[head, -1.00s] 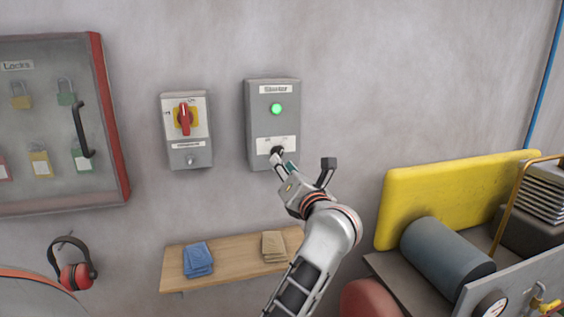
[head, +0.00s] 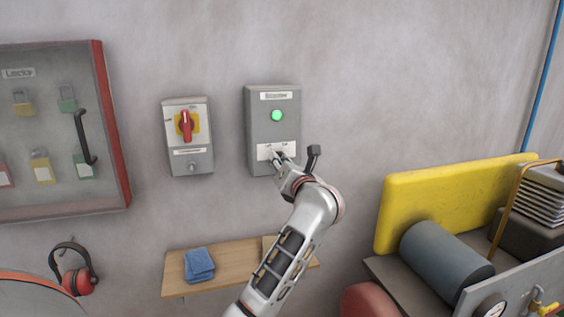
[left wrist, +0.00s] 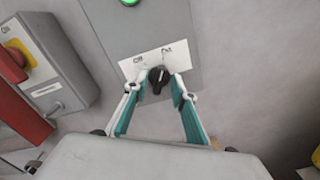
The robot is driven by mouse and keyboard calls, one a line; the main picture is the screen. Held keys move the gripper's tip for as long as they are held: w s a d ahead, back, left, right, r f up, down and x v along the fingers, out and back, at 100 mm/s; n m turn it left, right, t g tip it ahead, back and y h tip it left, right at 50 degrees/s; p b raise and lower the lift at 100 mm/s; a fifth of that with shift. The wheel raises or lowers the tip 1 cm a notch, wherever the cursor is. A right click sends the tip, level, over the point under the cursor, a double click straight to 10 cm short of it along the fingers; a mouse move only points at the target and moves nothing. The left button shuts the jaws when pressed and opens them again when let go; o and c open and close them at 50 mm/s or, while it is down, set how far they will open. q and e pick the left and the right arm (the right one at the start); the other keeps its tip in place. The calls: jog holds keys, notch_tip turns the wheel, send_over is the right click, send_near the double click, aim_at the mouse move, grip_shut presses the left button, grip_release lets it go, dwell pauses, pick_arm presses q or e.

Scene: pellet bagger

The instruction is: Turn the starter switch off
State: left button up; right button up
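The grey starter box (head: 262,120) is on the wall with a lit green lamp (head: 277,115). Its switch is a black knob (left wrist: 158,79) on a white plate (left wrist: 145,62), with one label on its left and one on its right, apparently Off and On. In the left wrist view the knob's pointer leans towards the right-hand label. My left gripper (left wrist: 157,91) is open, with one teal finger on each side of the knob; I cannot tell whether either touches it. In the head view the gripper (head: 280,158) hides the knob. My right gripper is not in view.
A red-and-yellow rotary switch (head: 186,125) is on a separate box to the left. Further left is a lock cabinet (head: 104,130). A wooden shelf (head: 228,272) with a blue cloth (head: 199,264) is below. A yellow panel (head: 450,195) and machinery stand right.

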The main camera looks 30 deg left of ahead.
pick_arm(q)
grip_shut()
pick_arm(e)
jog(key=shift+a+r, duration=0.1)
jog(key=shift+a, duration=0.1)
pick_arm(q)
jog(key=n+b, duration=1.2)
jog(key=shift+s+a, duration=0.15)
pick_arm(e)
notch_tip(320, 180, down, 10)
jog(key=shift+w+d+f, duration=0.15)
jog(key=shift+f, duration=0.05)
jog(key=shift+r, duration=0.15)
